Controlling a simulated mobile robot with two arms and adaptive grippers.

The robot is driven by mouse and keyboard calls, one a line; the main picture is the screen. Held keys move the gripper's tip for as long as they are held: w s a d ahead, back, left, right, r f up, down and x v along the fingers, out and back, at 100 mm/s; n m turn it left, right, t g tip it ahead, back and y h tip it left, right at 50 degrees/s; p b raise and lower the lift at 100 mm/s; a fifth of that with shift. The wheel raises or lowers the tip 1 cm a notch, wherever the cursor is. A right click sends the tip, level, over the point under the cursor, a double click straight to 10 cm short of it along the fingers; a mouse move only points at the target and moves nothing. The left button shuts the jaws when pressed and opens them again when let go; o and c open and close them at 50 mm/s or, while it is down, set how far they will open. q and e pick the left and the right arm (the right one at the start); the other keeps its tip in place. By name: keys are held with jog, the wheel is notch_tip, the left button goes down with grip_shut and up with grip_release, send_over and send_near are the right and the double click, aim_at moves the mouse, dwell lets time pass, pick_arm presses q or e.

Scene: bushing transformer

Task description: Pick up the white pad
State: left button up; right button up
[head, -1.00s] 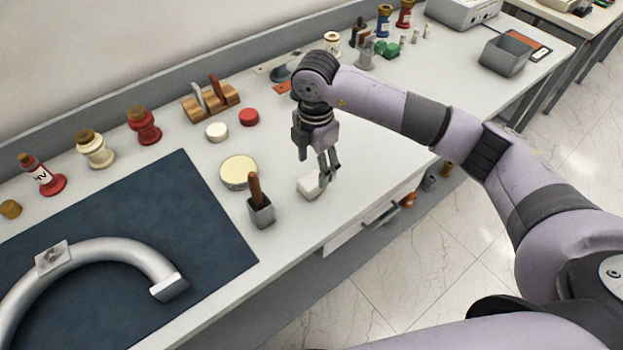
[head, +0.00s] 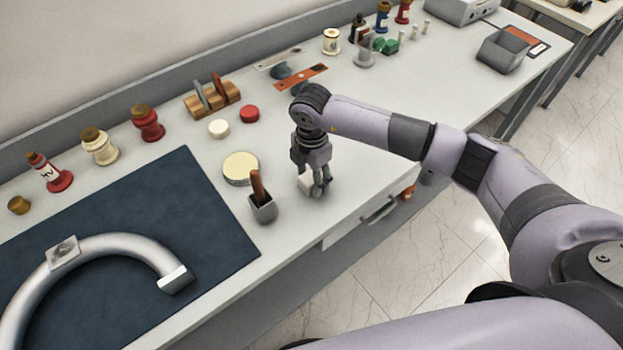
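The white pad (head: 305,184), a small white block, is on the light grey workbench near its front edge, right of the grey cup with a brown handle. My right gripper (head: 319,189) points down at the pad, its fingers in front of the pad's right part. The fingers hide much of the pad, and I cannot tell whether they grip it or are only beside it. I cannot tell whether the pad touches the bench. My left gripper is not in view.
The grey cup (head: 264,209) with its brown handle and a cream round lid (head: 240,168) stand close on the left. A dark blue mat (head: 205,213) holds a curved metal pipe (head: 125,246). The bench right of my gripper is clear.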

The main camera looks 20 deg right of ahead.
aim_at(311, 176)
jog(key=c, duration=0.7)
jog(key=shift+c, duration=0.7)
jog(key=shift+c, duration=0.2)
jog(key=shift+r, duration=0.15)
notch_tip(311, 176, up, 20)
jog(key=b, duration=0.4)
jog(key=o, duration=0.5)
jog(key=c, duration=0.4)
